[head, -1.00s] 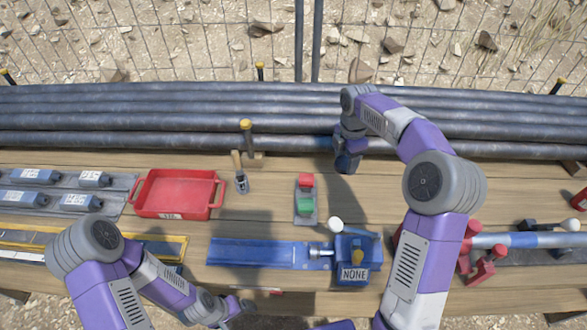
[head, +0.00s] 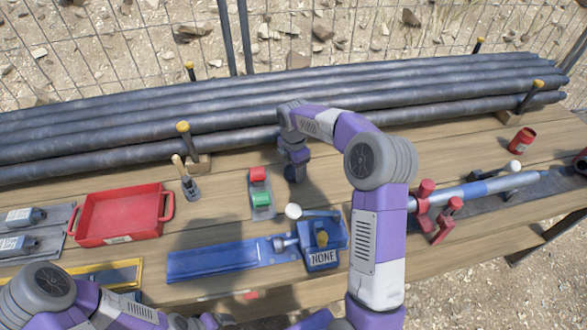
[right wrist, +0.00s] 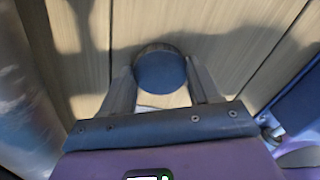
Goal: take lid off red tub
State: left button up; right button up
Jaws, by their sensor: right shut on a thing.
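A small red tub (head: 522,140) stands on the planks at the right of the head view. Its top is too small to make out clearly. My right gripper (head: 295,172) is well to the left of the tub, pointing down near the pipes. In the right wrist view its fingers are shut on a round dark blue thing (right wrist: 160,72), which looks like a lid. My left gripper (head: 208,321) is at the bottom edge of the head view, partly cut off, and its jaws are not clear.
Red clamps (head: 445,220) hold a pipe (head: 490,187) at right. Black pipes (head: 120,130) line the back. Planks near the tub look clear.

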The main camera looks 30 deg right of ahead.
aim_at(294, 171)
jog(key=shift+f, duration=0.15)
jog(key=o, duration=1.2)
jog(key=shift+c, duration=0.2)
notch_tip(294, 171, up, 12)
jog(key=p, duration=0.4)
jog(key=shift+r, duration=0.2)
